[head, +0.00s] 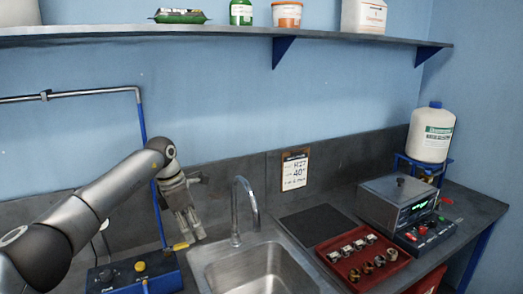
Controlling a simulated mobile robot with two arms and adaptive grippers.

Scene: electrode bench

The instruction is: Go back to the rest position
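My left arm comes in from the left. My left gripper (188,232) points down in front of the back wall, left of the sink and above the right side of a blue box. Its fingers look close together, but at this size I cannot tell whether they are open, shut or holding something. A small yellow part (180,246) shows just below the fingertips; I cannot tell if they touch it. My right arm and gripper are not in view.
A blue box (135,275) with knobs stands below the gripper, beside a blue upright post. A sink (205,256) with a tall tap (236,215) is to the right. Further right are a dark red tray (335,268), a metal instrument (385,208) and a white tank (430,135). A shelf (220,31) runs above.

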